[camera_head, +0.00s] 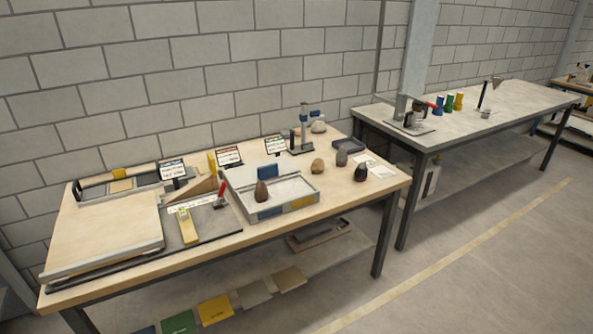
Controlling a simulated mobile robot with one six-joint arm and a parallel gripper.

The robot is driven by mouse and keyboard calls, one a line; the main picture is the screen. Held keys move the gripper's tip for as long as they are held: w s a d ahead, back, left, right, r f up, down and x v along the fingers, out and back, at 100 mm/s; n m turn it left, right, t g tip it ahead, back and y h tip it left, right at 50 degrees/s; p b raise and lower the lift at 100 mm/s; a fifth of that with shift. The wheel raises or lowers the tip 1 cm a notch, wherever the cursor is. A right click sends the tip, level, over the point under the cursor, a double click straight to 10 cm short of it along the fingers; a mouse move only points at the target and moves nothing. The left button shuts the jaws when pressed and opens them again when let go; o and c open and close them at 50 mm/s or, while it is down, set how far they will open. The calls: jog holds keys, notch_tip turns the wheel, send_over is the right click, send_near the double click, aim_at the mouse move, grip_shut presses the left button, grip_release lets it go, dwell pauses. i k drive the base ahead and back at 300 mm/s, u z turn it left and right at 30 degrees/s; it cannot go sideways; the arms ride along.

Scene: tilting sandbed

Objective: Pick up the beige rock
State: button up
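A tan-beige rounded rock (318,167) rests on the wooden table (386,189), right of the sand tray. A paler, greyish-beige rock (318,127) lies farther back, beside a blue and grey stand. From this one view I cannot be sure which of the two is the beige rock. My gripper is not in view.
A grey rock (342,157) and a dark rock (361,172) stand right of the tan one. A shallow tray (291,207) holds a brown rock (262,192). The stand (301,140) rises behind. Open floor (440,275) lies in front at right.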

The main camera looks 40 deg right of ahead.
aim_at(318, 166)
jog(key=z, duration=0.65)
jog(key=k, duration=0.1)
jog(key=u, duration=1.95)
jog(key=k, duration=0.9)
jog(key=z, duration=0.55)
jog(key=k, duration=0.5)
jog(key=z, duration=0.7)
jog(key=i, duration=1.55)
jog(key=u, duration=0.35)
